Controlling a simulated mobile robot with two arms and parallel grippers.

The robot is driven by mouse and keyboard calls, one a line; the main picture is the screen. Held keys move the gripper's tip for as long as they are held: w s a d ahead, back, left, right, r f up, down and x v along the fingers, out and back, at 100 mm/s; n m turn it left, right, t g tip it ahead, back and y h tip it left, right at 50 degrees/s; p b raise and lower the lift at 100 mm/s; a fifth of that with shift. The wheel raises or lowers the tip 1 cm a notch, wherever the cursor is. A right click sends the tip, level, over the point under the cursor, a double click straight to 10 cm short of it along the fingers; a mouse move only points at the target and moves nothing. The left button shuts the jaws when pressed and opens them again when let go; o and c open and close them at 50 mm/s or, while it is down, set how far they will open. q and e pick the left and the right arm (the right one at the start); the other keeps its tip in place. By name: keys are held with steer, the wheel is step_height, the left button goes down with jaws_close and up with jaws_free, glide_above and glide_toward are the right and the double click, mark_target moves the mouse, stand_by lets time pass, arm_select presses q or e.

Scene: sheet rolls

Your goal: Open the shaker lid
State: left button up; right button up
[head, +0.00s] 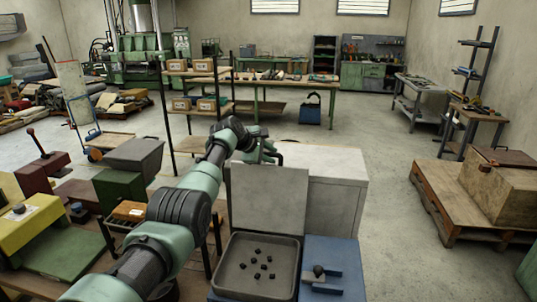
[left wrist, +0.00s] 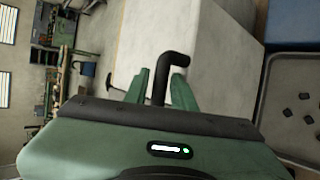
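The shaker's dark shallow tray (head: 254,288) sits at the bottom centre of the head view with several small dark lumps in it. Its grey lid (head: 268,200) stands raised, close to upright, along the tray's far side. My left gripper (head: 268,152) is at the lid's top edge. In the left wrist view its two green fingers (left wrist: 161,88) are open, one on each side of a dark bent handle (left wrist: 176,59), with gaps visible between. The tray also shows at the right of that view (left wrist: 300,88). My right gripper is in neither view.
A pale cabinet (head: 335,190) stands right behind the lid. A blue surface with a small dark-knobbed fitting (head: 320,274) lies right of the tray. A shelf rack (head: 195,105) stands behind my left arm. A wooden crate on a pallet (head: 440,205) is at the right, with open floor between.

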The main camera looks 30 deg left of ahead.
arm_select(q)
steer(key=shift+s+f, duration=0.2)
steer(key=shift+f, duration=0.3)
steer(key=shift+b+v, duration=0.8)
steer(key=shift+v, duration=0.2)
steer(key=b+v, duration=0.1)
steer(key=v, duration=0.1)
steer(key=b+v, duration=0.1)
steer(key=v, duration=0.1)
steer(key=shift+a+r, duration=0.2)
steer(key=shift+r, duration=0.3)
steer(key=shift+s+d+r, duration=0.1)
steer(key=shift+s+r, duration=0.4)
steer(key=shift+r, duration=0.05)
